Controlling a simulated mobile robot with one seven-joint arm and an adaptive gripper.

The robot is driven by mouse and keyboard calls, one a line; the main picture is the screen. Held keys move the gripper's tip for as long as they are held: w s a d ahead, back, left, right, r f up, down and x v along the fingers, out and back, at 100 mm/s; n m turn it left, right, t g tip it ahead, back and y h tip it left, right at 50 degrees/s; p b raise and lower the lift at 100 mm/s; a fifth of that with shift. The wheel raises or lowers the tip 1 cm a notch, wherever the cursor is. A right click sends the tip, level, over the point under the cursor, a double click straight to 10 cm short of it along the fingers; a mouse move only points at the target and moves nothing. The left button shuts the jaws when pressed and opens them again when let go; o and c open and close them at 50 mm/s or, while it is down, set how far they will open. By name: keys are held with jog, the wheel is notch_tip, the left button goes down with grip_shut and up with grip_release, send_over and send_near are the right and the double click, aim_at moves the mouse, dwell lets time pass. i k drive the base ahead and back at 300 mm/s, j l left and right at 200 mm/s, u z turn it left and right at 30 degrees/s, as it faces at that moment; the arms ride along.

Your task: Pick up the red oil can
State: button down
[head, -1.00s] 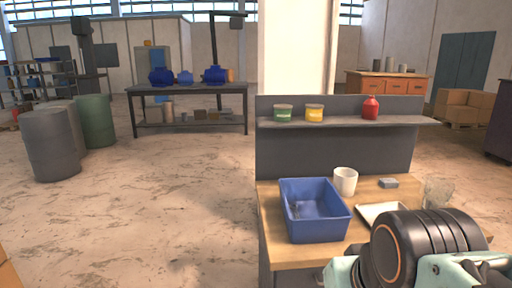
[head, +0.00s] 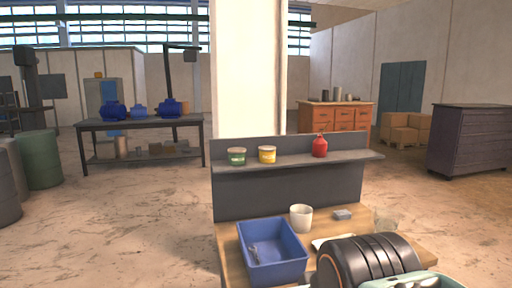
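The red oil can (head: 319,147) stands upright at the right part of the grey shelf (head: 350,158) above the workbench. It has a narrow top. A yellow tin (head: 267,155) and a green tin (head: 237,157) stand to its left on the same shelf. Part of my arm, dark and pale green, shows at the lower right, in front of the bench and below the can. My gripper's fingers are not in view.
On the wooden bench top (head: 228,240) are a blue bin (head: 272,262), a white mug (head: 301,218), a grey block (head: 342,215), a clear glass (head: 386,226) and a white tray (head: 325,243) partly hidden by my arm. Floor to the left is open.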

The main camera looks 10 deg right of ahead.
aim_at(319, 145)
jog(key=i+l+z, duration=0.2)
jog(key=i+l, duration=0.15)
jog(key=l, duration=0.35)
jog(key=i+l+z, duration=0.15)
jog(key=i+l, duration=0.3)
jog(key=l, duration=0.15)
jog(key=i+l+z, duration=0.2)
jog(key=i+l, duration=0.2)
jog(key=l, duration=0.2)
